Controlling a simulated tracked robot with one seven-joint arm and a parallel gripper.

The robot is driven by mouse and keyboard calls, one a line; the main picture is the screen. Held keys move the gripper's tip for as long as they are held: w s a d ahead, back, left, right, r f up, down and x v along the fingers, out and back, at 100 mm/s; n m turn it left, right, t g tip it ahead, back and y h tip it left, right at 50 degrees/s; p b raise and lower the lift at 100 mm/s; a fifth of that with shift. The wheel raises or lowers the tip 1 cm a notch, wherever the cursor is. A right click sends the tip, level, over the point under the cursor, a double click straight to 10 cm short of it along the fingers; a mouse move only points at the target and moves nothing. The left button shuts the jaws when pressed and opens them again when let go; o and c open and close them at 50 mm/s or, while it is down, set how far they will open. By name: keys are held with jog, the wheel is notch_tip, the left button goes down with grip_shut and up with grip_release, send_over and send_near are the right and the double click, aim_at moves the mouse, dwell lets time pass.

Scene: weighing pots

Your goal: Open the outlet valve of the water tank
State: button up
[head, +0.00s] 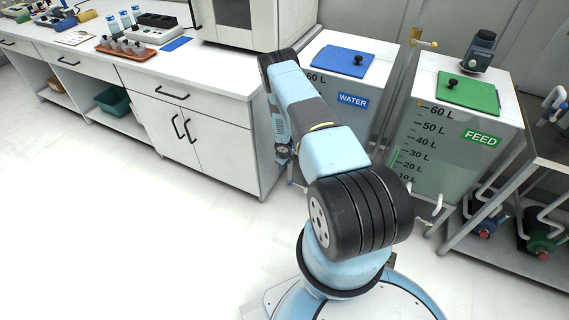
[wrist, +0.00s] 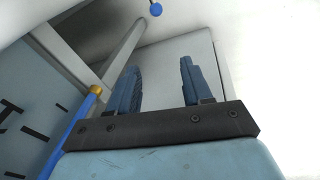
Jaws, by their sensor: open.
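The water tank (head: 385,75) stands right of the white bench, with a blue lid and a blue WATER label (head: 353,100). My arm crosses in front of it and hides most of its lower front. I cannot make out its outlet valve clearly. My gripper (head: 283,152) is low between the bench end and the tank, partly hidden by my arm. In the wrist view its two blue fingers (wrist: 159,80) are apart with nothing between them. A tank wall with dark scale marks and a blue tube (wrist: 78,128) with a brass-coloured end lie to their left.
A small blue ball (wrist: 155,9) shows beyond the fingers; what it belongs to is unclear. The feed tank (head: 450,125) with a green lid (head: 468,93) stands to the right. A dark-topped rack (head: 545,145) is beyond it. The floor at the left front is clear.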

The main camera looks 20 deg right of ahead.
jog(key=shift+v, duration=0.75)
jog(key=shift+r, duration=0.1)
jog(key=v, duration=1.3)
jog(key=shift+r, duration=0.2)
jog(key=shift+a, duration=0.15)
